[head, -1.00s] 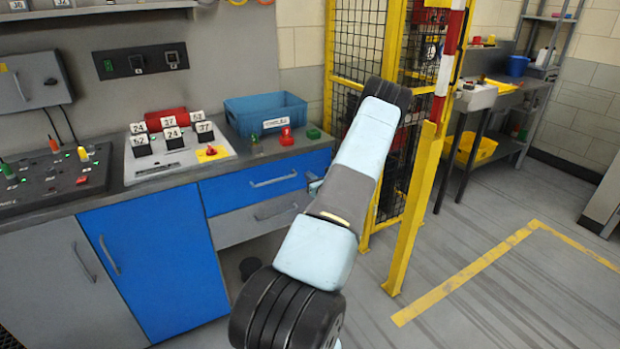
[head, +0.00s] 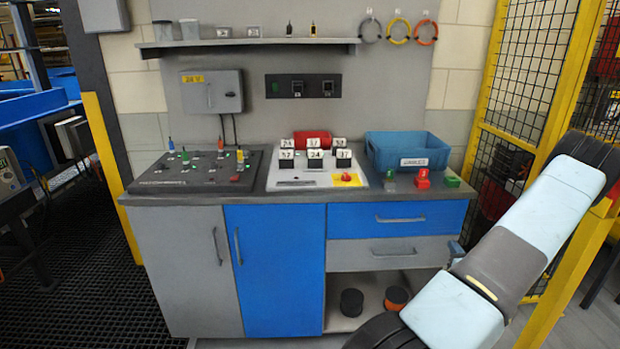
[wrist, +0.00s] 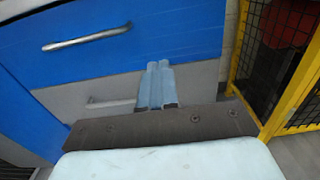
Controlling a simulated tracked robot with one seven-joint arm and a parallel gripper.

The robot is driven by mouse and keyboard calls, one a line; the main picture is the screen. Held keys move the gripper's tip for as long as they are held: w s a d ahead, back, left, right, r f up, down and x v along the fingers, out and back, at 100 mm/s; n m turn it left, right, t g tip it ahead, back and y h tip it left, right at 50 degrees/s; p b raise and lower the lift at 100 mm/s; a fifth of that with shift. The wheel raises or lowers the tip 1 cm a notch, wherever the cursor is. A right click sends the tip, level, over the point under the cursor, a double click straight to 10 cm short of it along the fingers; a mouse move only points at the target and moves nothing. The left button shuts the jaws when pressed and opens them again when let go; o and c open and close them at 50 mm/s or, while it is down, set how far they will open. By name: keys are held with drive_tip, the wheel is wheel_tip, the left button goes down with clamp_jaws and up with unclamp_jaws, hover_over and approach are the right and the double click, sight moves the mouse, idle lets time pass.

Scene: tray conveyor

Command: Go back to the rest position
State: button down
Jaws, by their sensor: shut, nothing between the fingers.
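My gripper shows in the wrist view (wrist: 155,86) with its two light blue fingers side by side and closed together, nothing between them. In the head view my gripper (head: 455,249) is at the lower right, mostly hidden behind my arm. It appears in front of the right part of the cabinet, by the grey drawer (head: 385,254). In the wrist view the blue drawer (wrist: 150,40) fills the upper left, with the grey drawer (wrist: 75,103) below it. Whether the fingers touch the cabinet I cannot tell.
The worktop holds a black control panel (head: 160,178), a white button box (head: 282,181) and a blue bin (head: 372,150). A yellow-framed mesh fence (head: 520,75) stands at the right, close to my arm. Dark grated floor (head: 85,270) is free at the left.

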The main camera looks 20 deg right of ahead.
drive_tip(key=w+a+r+n+y, duration=1.15)
drive_tip(key=a+r, duration=0.25)
drive_tip(key=a, duration=0.2)
drive_tip(key=w+a+r+n+g+y, duration=0.15)
drive_tip(key=a+r+n+g, duration=0.3)
drive_tip(key=a, duration=0.55)
drive_tip(key=w+a+r+n+g+y, duration=0.1)
drive_tip(key=a+r+n+g+y, duration=0.2)
drive_tip(key=a+r+n, duration=0.5)
drive_tip(key=s+a+r+n+g+h, duration=0.1)
drive_tip(key=s+a+r+n+g, duration=0.15)
drive_tip(key=a, duration=0.35)
drive_tip(key=s+a+r+n+g+h, duration=0.1)
drive_tip(key=s+a+n+g, duration=0.1)
drive_tip(key=s+a, duration=0.3)
drive_tip(key=s+a+r+n+g, duration=0.2)
drive_tip(key=a, duration=0.5)
drive_tip(key=s+a+r+n+t+h, duration=0.1)
drive_tip(key=s+a+r+n+h, duration=0.1)
drive_tip(key=s, duration=0.5)
drive_tip(key=s+a+r+n+t+h, duration=0.2)
drive_tip(key=s+r+n+h, duration=0.3)
drive_tip(key=s+r+n, duration=0.1)
drive_tip(key=shift+s+n, duration=0.65)
drive_tip(key=shift+n, duration=0.4)
